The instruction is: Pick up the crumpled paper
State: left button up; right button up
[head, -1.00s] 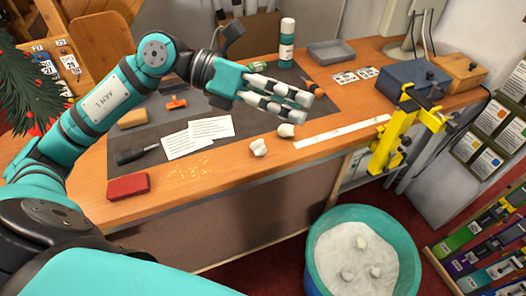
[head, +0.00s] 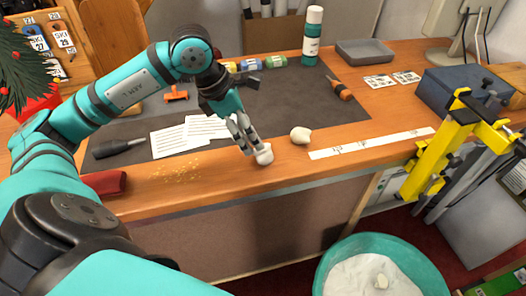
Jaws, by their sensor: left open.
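A small white crumpled paper (head: 265,156) lies on the wooden bench near its front edge. My left gripper (head: 252,147) reaches down to it, fingers pointing down and open, with the fingertips at the paper and partly covering it. I cannot tell whether they touch it. A second crumpled paper (head: 301,135) lies apart, to the right and a little farther back, by the corner of the dark mat. My right gripper is not in view.
A teal tub (head: 425,262) with a white liner and a crumpled piece inside stands on the floor at lower right. White paper sheets (head: 181,138), a dark-handled tool (head: 119,147) and a red block (head: 106,183) lie left. A white ruler (head: 372,143) and yellow clamp (head: 432,160) are right.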

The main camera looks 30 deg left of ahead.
aim_at(262, 151)
pick_arm(q)
jog(key=x, duration=0.4)
jog(key=p+x, duration=0.1)
jog(key=x, duration=0.1)
jog(key=p+x, duration=0.1)
jog(key=shift+w+d+f, duration=0.15)
jog(key=shift+d+f, duration=0.1)
jog(key=shift+d, duration=0.15)
jog(key=shift+w+f, duration=0.1)
jog(key=shift+f, duration=0.15)
jog(key=shift+c, duration=0.7)
jog(key=c, duration=0.6)
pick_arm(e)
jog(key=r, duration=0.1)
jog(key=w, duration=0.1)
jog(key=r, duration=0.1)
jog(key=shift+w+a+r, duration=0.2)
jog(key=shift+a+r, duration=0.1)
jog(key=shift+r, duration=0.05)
